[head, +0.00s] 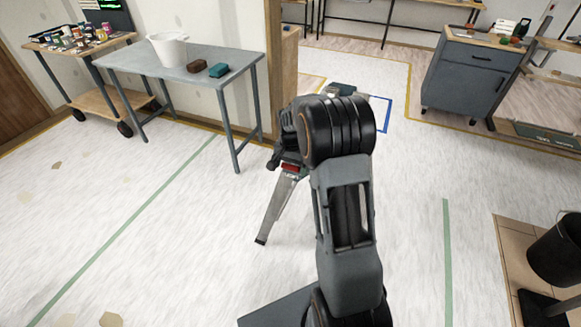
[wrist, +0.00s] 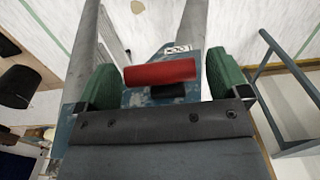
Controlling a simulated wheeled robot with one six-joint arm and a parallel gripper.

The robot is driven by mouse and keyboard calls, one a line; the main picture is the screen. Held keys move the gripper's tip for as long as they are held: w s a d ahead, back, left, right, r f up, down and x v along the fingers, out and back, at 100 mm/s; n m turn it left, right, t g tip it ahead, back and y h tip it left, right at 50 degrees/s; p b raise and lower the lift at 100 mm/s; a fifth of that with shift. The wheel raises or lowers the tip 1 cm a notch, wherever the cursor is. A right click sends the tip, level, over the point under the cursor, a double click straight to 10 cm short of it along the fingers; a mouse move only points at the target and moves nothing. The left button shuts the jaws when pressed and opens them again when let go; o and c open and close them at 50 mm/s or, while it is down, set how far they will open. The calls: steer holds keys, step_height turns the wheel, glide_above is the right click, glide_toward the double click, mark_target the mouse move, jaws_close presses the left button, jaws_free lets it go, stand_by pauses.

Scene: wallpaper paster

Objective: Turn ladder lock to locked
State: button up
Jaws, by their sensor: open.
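The ladder lock shows in the wrist view as a red bar-shaped handle (wrist: 160,72) on a worn blue plate (wrist: 135,97), with a small black part under it. A small white label with dark marks sits on the plate above the handle. Grey ladder rails (wrist: 192,25) run up from the plate. My gripper (wrist: 162,82) is open, with one green-padded finger on each side of the red handle and gaps between. In the head view the ladder (head: 272,215) stands left of my arm, which hides much of it; a red part (head: 291,167) shows near my wrist.
A grey table (head: 190,66) with a white bucket (head: 168,50) stands at the back left, beside a cart with cans. A grey cabinet (head: 468,75) stands at the back right. A black bucket (head: 556,250) is at the right.

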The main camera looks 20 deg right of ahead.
steer(key=shift+f, duration=0.1)
steer(key=c, duration=0.9)
steer(key=f+b, duration=0.1)
steer(key=b, duration=0.1)
steer(key=t+h+b, duration=0.1)
steer(key=b, duration=0.1)
steer(key=shift+s+a+f+b, duration=0.2)
steer(key=shift+a+f+b, duration=0.05)
steer(key=shift+f+b, duration=0.1)
steer(key=shift+c, duration=0.2)
steer(key=shift+s+f+t+h+b, duration=0.1)
steer(key=shift+f+t+h+b, duration=1)
steer(key=shift+b, duration=3.2)
steer(key=shift+w+f+t+h+b, duration=0.1)
steer(key=shift+f+t+h+b, duration=0.45)
steer(key=shift+t+h+b, duration=2.5)
steer(key=shift+s+f+g+h+b, duration=0.2)
steer(key=shift+f+b, duration=0.6)
steer(key=shift+b, duration=4.8)
steer(key=shift+w, duration=0.1)
